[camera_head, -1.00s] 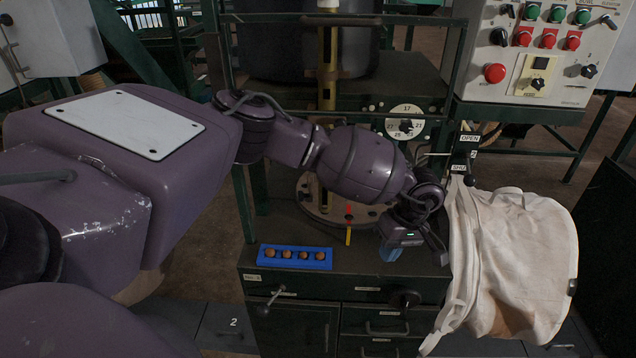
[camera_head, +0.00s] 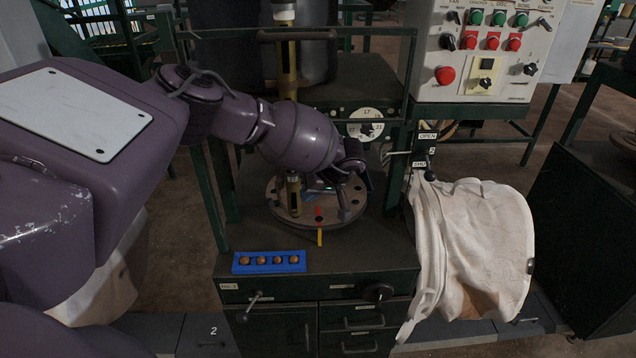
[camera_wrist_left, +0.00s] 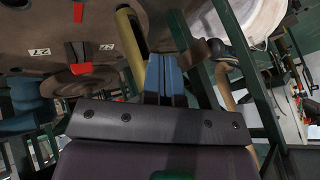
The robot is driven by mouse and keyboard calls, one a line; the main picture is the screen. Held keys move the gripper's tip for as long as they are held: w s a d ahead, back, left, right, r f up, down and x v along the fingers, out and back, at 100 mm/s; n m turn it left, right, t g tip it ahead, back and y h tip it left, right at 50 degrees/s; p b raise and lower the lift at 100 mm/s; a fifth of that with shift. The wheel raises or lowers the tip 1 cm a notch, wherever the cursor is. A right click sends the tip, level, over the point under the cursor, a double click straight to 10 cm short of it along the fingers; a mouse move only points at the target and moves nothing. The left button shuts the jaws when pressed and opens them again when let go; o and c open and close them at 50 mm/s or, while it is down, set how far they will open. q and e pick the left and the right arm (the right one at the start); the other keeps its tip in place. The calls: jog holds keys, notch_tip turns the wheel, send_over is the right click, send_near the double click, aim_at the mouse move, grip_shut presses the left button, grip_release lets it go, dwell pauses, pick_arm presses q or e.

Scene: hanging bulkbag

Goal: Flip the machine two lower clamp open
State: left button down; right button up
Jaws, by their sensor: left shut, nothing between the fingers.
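My left gripper (camera_head: 311,197) is shut and empty, over the round plate (camera_head: 345,209) on the machine's bench. Its blue fingers (camera_wrist_left: 165,72) are together in the left wrist view, with a yellow post beside them. To the right of the gripper, a lever with a black knob (camera_head: 430,175) stands by the OPEN sign (camera_head: 428,136) and a lower sign, probably SHUT. The gripper is apart from this lever. A white bag (camera_head: 470,240) hangs just below and right of the lever. I cannot tell which lever or part is the lower clamp. My right gripper is not in view.
A blue tray with several brown balls (camera_head: 269,262) lies on the bench's front left. A yellow post (camera_head: 294,195) and a dark green frame post (camera_head: 402,150) stand near the arm. A control panel (camera_head: 485,50) is at the upper right. Drawers are below the bench.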

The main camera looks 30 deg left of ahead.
pick_arm(q)
jog(key=s+a, duration=0.1)
jog(key=s+a+f+p, duration=0.1)
jog(key=a, duration=0.1)
jog(key=shift+s+a, duration=0.3)
jog(key=shift+s, duration=0.1)
dwell(0.4)
